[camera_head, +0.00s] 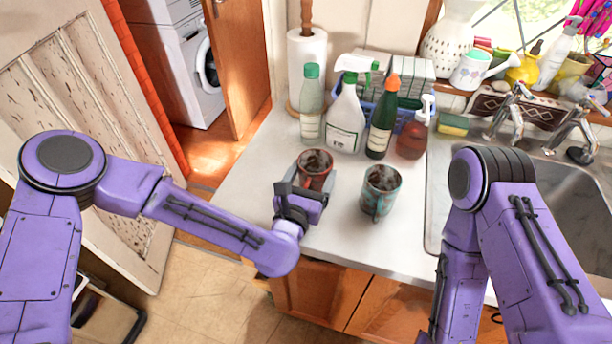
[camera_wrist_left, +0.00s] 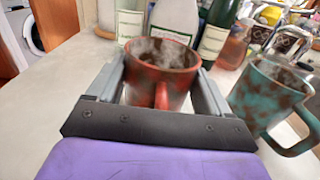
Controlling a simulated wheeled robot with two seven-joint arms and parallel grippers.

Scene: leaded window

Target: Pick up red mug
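The red mug (camera_head: 316,167) stands upright on the white counter, with steam over it. My left gripper (camera_head: 307,180) is at the mug, its fingers reaching along both sides. In the left wrist view the red mug (camera_wrist_left: 161,78) sits between the two fingers of my left gripper (camera_wrist_left: 160,85), its handle towards the palm. A narrow gap shows beside the mug, so the fingers look open around it; contact at the far side is hidden. My right arm shows at the right of the head view, but its gripper is out of view.
A teal mug (camera_head: 380,190) stands close to the right, also steaming; it shows in the wrist view (camera_wrist_left: 268,95). Several bottles, including a white one (camera_head: 345,122) and a dark green one (camera_head: 382,120), stand behind. The sink (camera_head: 550,195) is at right. The counter (camera_head: 245,172) is clear at left.

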